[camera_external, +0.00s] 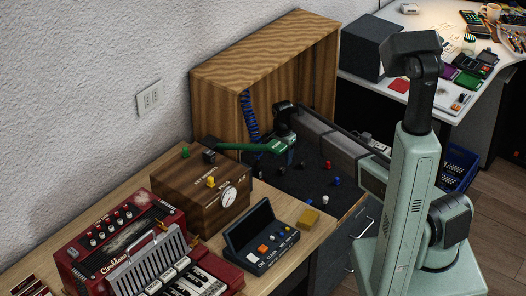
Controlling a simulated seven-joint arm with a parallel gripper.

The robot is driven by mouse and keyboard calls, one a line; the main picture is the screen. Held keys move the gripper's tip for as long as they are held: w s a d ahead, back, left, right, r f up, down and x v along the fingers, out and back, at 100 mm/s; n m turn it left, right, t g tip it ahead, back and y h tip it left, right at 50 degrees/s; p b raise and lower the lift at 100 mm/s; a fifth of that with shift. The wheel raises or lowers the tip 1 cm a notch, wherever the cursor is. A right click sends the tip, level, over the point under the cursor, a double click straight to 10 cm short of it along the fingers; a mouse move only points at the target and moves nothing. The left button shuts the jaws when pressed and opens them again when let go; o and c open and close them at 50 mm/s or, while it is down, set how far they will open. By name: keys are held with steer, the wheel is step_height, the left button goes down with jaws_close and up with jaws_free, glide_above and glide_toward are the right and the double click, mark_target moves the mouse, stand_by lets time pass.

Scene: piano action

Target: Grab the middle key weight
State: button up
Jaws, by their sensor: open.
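Several small red, blue and white pieces lie spread over a dark work surface (290,186) in front of the wooden cabinet. They may include the key weights, but they are too small to name, and I cannot tell which is the middle one. The end of my arm, with my gripper (289,158), appears to be above the far left part of this surface. It is open and seems empty; its fingertips are hard to make out.
A wooden cabinet (225,75) stands behind, with a blue coiled cord (249,115). A cluttered white desk (440,98) is at right.

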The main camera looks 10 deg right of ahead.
mark_target(282, 168)
steer(key=shift+s+f, duration=0.15)
steer(key=shift+f, duration=2.85)
steer(key=shift+c, duration=0.4)
jaws_close()
